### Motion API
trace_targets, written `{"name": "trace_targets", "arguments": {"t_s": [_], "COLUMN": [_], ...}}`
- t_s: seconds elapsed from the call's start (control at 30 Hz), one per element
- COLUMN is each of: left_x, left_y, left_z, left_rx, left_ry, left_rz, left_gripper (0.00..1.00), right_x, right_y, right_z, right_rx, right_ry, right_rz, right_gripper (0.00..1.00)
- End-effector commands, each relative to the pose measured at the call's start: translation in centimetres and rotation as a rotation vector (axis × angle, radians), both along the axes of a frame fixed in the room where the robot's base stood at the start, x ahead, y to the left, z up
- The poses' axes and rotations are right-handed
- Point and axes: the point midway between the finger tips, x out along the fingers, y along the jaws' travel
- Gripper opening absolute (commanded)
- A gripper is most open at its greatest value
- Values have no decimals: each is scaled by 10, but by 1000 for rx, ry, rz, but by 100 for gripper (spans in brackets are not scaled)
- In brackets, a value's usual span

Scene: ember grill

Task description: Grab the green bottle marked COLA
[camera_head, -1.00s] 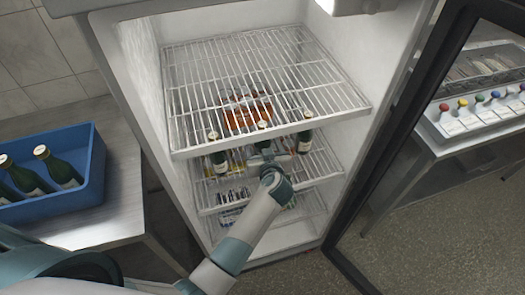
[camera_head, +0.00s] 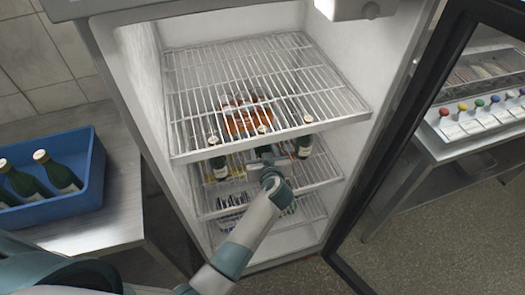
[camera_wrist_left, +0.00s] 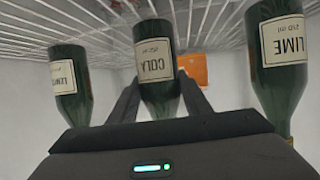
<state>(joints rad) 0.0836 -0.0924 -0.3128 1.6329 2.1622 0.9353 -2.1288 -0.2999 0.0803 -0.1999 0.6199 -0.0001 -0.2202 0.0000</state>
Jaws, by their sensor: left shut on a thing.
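The green COLA bottle (camera_wrist_left: 157,62) has a pale label and shows neck-down in the wrist view, which is upside down. My left gripper (camera_wrist_left: 161,92) has a finger on each side of it and is shut on it. In the head view, the middle bottle (camera_head: 262,133) is at my left gripper (camera_head: 264,155), under the fridge's upper wire shelf; its lower part is hidden by the gripper. My right gripper is not in view.
A LIME bottle (camera_wrist_left: 280,50) and a LEMON-like bottle (camera_wrist_left: 70,85) stand on either side. The upper wire shelf (camera_head: 270,75) is close above the bottles. A blue crate (camera_head: 95,175) with green bottles sits at left; the open fridge door (camera_head: 400,150) is at right.

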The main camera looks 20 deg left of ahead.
Motion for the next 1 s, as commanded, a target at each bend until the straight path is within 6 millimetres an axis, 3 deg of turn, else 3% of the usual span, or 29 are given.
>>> {"name": "trace_targets", "arguments": {"t_s": [0.27, 0.5, 1.0], "left_x": [1, 1, -104], "left_y": [0, 0, -51], "left_z": [9, 39, 32], "left_rx": [1, -2, -3], "left_ry": [-4, -8, 0], "left_rz": [0, -1, -2], "left_gripper": [7, 7, 7], "right_x": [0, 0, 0], "right_y": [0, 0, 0], "right_z": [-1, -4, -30], "right_rx": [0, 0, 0], "right_ry": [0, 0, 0], "right_rz": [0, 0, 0], "right_gripper": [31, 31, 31]}}
